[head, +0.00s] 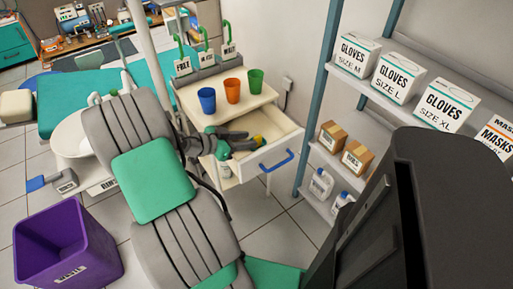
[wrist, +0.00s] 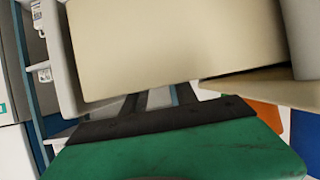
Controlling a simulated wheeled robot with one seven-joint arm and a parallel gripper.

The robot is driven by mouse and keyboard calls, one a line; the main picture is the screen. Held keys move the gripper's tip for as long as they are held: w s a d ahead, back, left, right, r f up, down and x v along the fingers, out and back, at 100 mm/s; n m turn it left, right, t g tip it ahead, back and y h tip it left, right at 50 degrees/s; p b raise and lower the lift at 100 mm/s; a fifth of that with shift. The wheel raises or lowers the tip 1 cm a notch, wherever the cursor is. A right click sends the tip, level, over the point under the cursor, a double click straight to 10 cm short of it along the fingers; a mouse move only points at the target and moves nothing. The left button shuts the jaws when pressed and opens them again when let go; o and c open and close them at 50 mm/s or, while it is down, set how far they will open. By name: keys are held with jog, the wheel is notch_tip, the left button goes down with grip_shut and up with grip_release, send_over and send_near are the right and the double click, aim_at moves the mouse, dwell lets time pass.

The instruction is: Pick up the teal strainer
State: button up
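My gripper (head: 250,140) is dark and reaches over the open drawer (head: 283,137) of the cart. Its two fingers show apart in the head view. In the wrist view the dark fingers (wrist: 158,98) also stand apart, with a light gap between them, and a large beige surface hides their tips. A small green and yellow-orange thing (head: 259,143) shows at the fingertips in the drawer. It is too small to tell whether it is the teal strainer or whether the fingers touch it. I cannot make out a strainer clearly in either view.
Blue (head: 207,100), orange (head: 232,91) and green (head: 256,81) cups stand on the cart top (head: 190,98), close to my gripper. The drawer has a blue handle (head: 276,160). Shelves with glove boxes (head: 398,77) stand right. A purple bin (head: 65,245) is at lower left.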

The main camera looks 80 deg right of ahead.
jog(key=x, duration=0.3)
jog(key=shift+s+d+f, duration=0.15)
jog(key=shift+s+f, duration=0.05)
jog(key=shift+s, duration=0.2)
jog(key=shift+f, duration=0.1)
